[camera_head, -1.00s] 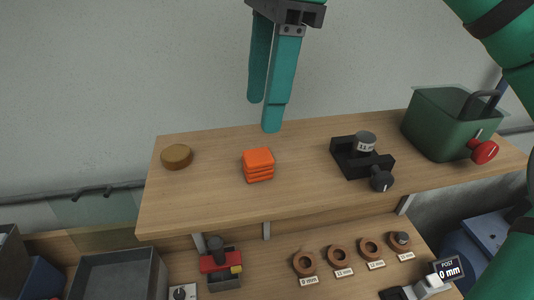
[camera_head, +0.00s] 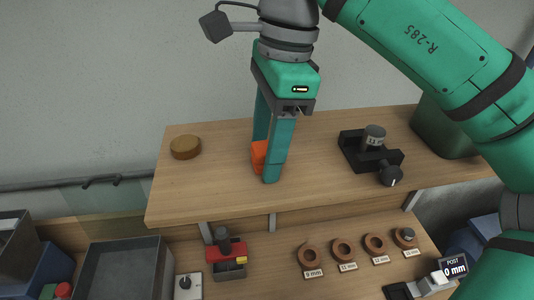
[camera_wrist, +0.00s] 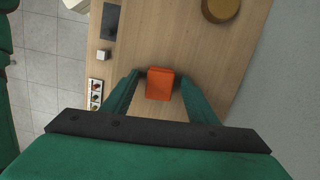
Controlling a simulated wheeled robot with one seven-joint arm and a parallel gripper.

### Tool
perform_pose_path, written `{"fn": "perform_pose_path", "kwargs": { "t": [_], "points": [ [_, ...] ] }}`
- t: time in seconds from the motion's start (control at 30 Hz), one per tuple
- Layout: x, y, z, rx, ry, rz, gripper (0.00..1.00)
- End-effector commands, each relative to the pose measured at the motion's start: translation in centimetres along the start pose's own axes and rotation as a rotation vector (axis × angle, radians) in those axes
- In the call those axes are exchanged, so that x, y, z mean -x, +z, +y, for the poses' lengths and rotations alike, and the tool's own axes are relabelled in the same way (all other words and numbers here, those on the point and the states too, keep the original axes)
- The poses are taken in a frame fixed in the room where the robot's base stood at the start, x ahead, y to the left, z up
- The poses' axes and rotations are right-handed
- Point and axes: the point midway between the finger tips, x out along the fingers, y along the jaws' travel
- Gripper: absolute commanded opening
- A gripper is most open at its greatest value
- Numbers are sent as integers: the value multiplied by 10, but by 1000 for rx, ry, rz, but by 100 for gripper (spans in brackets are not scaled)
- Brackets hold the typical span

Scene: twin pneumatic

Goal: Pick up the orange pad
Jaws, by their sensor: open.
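The orange pad (camera_head: 258,156) sits on the wooden shelf, partly hidden behind a finger of my gripper in the head view. In the earlier head frame it shows as a ribbed block. My gripper (camera_head: 266,168) points down at the pad with its teal fingers low near the shelf. In the wrist view the orange pad (camera_wrist: 160,84) lies between the two fingertips of my gripper (camera_wrist: 160,90), with a small gap showing on each side. The gripper is open. Whether the fingertips touch the shelf, I cannot tell.
On the shelf (camera_head: 210,190), a round brown disc (camera_head: 186,147) stands left of the pad. A black fixture (camera_head: 368,155) with a grey cylinder and knob stands right, and a green bin (camera_head: 440,125) beyond it. Several copper rings (camera_head: 343,249) lie on the lower bench.

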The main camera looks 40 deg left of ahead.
Motion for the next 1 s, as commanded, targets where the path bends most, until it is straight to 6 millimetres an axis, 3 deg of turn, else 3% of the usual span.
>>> {"fn": "perform_pose_path", "kwargs": {
  "t": [0.2,0.4,0.77,1.0],
  "points": [
    [-1,0,0,0,0,0,53],
    [-1,0,0,-1,0,-1,9],
    [2,0,0,-1,0,-1,9],
    [22,4,0,0,0,1,9]
  ]
}}
